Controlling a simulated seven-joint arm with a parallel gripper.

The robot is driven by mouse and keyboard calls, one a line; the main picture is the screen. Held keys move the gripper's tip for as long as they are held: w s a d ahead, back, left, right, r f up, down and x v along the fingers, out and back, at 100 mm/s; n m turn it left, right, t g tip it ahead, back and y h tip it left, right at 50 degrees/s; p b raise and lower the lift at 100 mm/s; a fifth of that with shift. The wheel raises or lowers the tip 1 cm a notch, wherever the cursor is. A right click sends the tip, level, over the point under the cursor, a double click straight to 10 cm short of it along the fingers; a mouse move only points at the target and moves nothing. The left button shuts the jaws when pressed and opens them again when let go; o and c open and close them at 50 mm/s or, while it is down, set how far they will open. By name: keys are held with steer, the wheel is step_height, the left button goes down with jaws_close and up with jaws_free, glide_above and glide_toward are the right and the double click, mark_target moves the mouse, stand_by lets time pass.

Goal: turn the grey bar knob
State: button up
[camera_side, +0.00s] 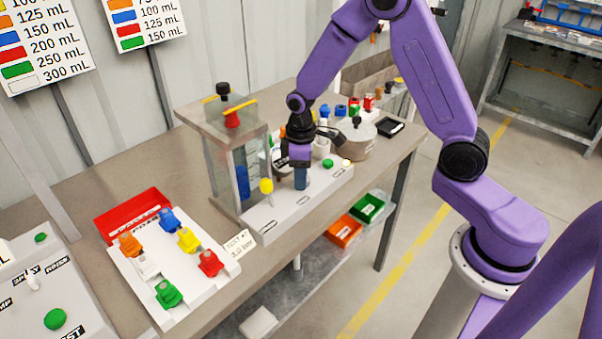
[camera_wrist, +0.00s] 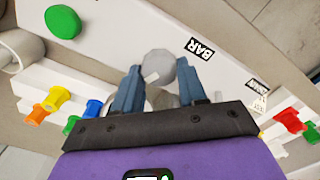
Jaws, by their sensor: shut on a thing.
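The grey bar knob (camera_wrist: 158,65) shows as a round grey top with a pale pointer, beside a BAR label (camera_wrist: 200,48) on the light panel (camera_wrist: 120,30). The blue fingers of my gripper (camera_wrist: 159,88) stand on either side of it and are shut on it. In the side view my gripper (camera_side: 301,178) points down onto the panel (camera_side: 275,215), and its fingers hide the knob there. How far the knob is turned I cannot tell.
A yellow knob (camera_side: 266,186) stands left of my gripper and a green button (camera_side: 328,163) right of it. A clear tank (camera_side: 228,160) stands close behind on the left. A tray of coloured plugs (camera_side: 185,255) lies further left, and a round grey pot (camera_side: 356,143) stands to the right.

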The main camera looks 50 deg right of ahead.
steer(key=n, duration=0.4)
steer(key=shift+a+n, duration=0.1)
steer(key=shift+n, duration=0.2)
stand_by(0.3)
steer(key=o, duration=1.1)
steer(key=shift+c, duration=0.2)
